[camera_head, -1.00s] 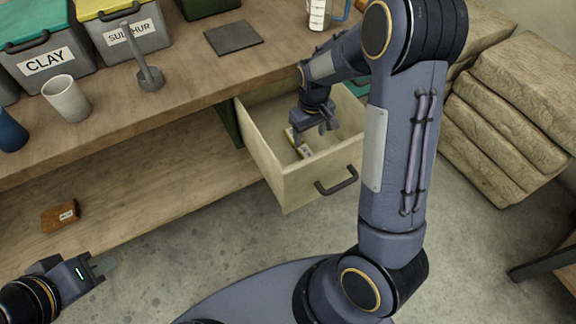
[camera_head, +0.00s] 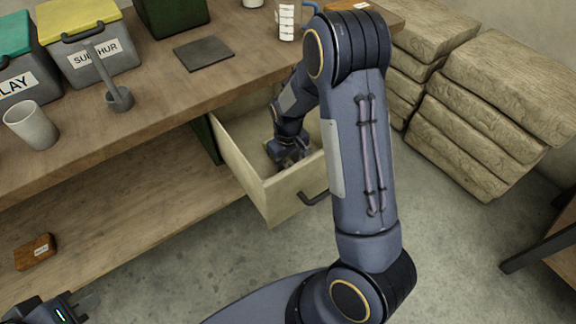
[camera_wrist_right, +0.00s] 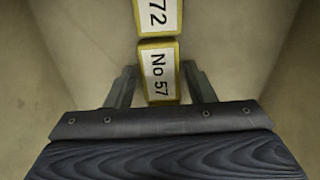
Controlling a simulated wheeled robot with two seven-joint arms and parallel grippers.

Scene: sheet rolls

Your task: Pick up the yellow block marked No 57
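The yellow block marked No 57 (camera_wrist_right: 159,73) lies in the open drawer (camera_head: 240,170), with its label facing up in the right wrist view. My right gripper (camera_wrist_right: 160,88) is down inside the drawer, open, with one finger on each side of the near part of the block. I cannot tell whether the fingers touch it. In the head view my right gripper (camera_head: 289,155) hides the block. My left gripper (camera_head: 85,302) is at the lower left, low over the floor, partly cut off by the frame edge.
Another yellow block (camera_wrist_right: 156,16), its label ending in 72, lies end to end with No 57. The drawer walls surround my right gripper. A brown block (camera_head: 35,252) lies on the lower shelf. Bins, a cup (camera_head: 31,126) and a dark plate (camera_head: 203,53) stand on the bench.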

